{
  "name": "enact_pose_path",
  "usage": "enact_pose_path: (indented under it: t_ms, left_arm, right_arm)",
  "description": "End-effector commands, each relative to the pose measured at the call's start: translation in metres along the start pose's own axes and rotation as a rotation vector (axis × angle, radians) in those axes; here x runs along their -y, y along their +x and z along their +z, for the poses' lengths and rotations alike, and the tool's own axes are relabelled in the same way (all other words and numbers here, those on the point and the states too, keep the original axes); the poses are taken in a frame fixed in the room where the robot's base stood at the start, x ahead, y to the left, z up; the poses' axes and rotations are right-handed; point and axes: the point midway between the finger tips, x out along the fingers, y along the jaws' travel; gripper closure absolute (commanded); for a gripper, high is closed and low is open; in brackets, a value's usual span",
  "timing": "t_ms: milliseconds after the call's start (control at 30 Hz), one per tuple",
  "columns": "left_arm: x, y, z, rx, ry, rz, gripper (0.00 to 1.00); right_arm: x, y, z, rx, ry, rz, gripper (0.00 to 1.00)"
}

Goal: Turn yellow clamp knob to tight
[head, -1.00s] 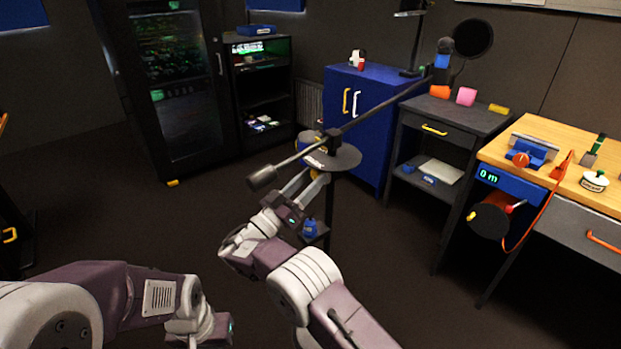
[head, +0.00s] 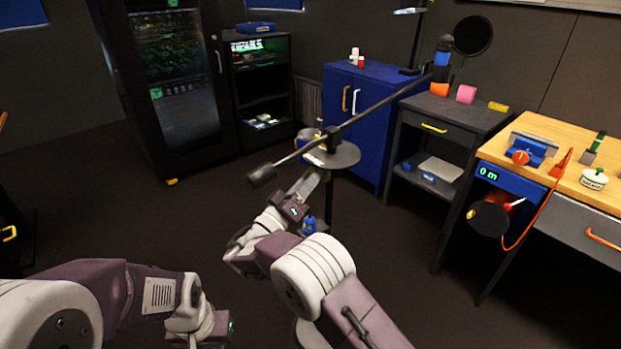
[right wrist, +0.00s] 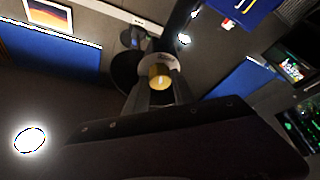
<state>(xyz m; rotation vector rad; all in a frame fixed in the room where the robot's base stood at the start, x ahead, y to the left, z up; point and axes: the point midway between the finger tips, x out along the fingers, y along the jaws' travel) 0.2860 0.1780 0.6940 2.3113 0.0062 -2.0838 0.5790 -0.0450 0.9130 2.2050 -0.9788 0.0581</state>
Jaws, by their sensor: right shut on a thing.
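The yellow clamp knob (right wrist: 160,78) shows in the right wrist view between my fingertips, below a pale labelled ring (right wrist: 160,60). My right gripper (right wrist: 160,88) is shut on it. In the head view my right gripper (head: 318,173) reaches up to just under the round grey disc (head: 345,155) of a stand; the knob is hidden there. A long dark boom (head: 375,105) crosses above the disc, tilted up to the right. My left gripper (head: 218,326) is at the bottom of the head view; its fingers are hidden.
A blue cabinet (head: 372,92) and a dark side table (head: 440,135) stand behind the stand. A wooden-topped bench (head: 560,170) with a cable reel (head: 488,218) is at the right.

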Motion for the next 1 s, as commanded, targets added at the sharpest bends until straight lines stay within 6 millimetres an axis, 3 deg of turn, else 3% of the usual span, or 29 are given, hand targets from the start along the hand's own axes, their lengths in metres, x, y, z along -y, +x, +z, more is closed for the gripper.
enact_pose_path:
  t_ms: [400, 933, 967, 1000]
  left_arm:
    - [0.0, -0.0021, -0.0002, 0.0, 0.0, 0.0, 1.0]
    - [-0.0001, -0.0023, -0.0002, 0.0, 0.0, 0.0, 1.0]
    - [-0.0001, -0.0023, -0.0002, 0.0, 0.0, 0.0, 1.0]
    - [-0.0001, -0.0023, -0.0002, 0.0, 0.0, 0.0, 1.0]
  right_arm:
    - [-0.0015, 0.0001, -0.0008, -0.001, -0.17, -0.072, 1.0]
    - [-0.0017, 0.0002, -0.0008, -0.001, -0.195, -0.081, 1.0]
    - [-0.0017, 0.0002, -0.0008, -0.001, -0.195, -0.081, 0.67]
    - [-0.0017, 0.0002, -0.0008, -0.001, -0.195, -0.081, 0.56]
